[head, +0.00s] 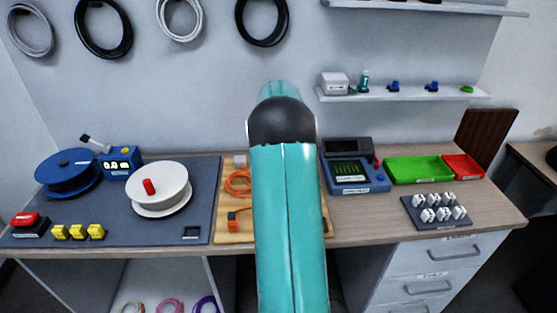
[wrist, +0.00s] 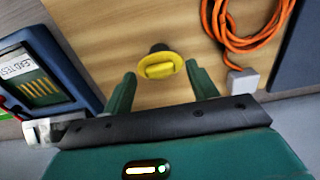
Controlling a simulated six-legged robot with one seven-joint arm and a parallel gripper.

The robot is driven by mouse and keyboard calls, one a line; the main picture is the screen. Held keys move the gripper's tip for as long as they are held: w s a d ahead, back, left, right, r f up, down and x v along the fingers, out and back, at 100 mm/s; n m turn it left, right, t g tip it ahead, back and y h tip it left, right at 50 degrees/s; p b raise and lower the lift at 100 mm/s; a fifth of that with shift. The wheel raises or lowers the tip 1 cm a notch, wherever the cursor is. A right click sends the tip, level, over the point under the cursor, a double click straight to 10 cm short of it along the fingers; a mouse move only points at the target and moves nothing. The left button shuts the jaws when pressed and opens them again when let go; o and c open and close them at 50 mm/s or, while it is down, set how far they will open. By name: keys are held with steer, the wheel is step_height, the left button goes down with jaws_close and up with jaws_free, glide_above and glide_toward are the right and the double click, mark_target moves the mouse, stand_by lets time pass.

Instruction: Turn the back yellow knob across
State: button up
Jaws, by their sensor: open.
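In the wrist view a yellow knob (wrist: 158,66) stands on a wooden board (wrist: 105,30), with a dark base showing behind it. The knob's raised grip bar lies roughly crosswise in the picture. My gripper (wrist: 160,80) is open, with one green finger on each side of the knob and a gap on both sides. The fingers do not appear to touch it. In the head view my teal arm hides the knob and my gripper. A second yellow knob does not show in either view.
An orange cable (wrist: 235,30) with a grey plug (wrist: 243,82) lies on the board to the right in the wrist view. A blue lead tester (wrist: 45,72) stands to the left. In the head view, a green tray (head: 418,170) and a white spool (head: 158,187) sit farther out.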

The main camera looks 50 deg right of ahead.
step_height(320, 180, up, 13)
stand_by(0.3)
steer(key=shift+r, duration=0.1)
stand_by(0.4)
steer(key=a+r+n+t, duration=0.15)
steer(key=a+r, duration=0.25)
steer(key=a, duration=1)
steer(key=a+r+n+t, duration=0.1)
steer(key=a+r+n, duration=0.25)
steer(key=a, duration=1.15)
steer(key=s+a+f+n+t, duration=0.1)
steer(key=s+a+f+n, duration=0.1)
steer(key=s+a, duration=0.5)
steer(key=s+a+f+n+t, duration=0.2)
steer(key=s+a, duration=0.5)
steer(key=a, duration=0.5)
steer(key=shift+a+f+n, duration=0.35)
steer(key=shift+f+n, duration=0.15)
steer(key=shift+f, duration=0.3)
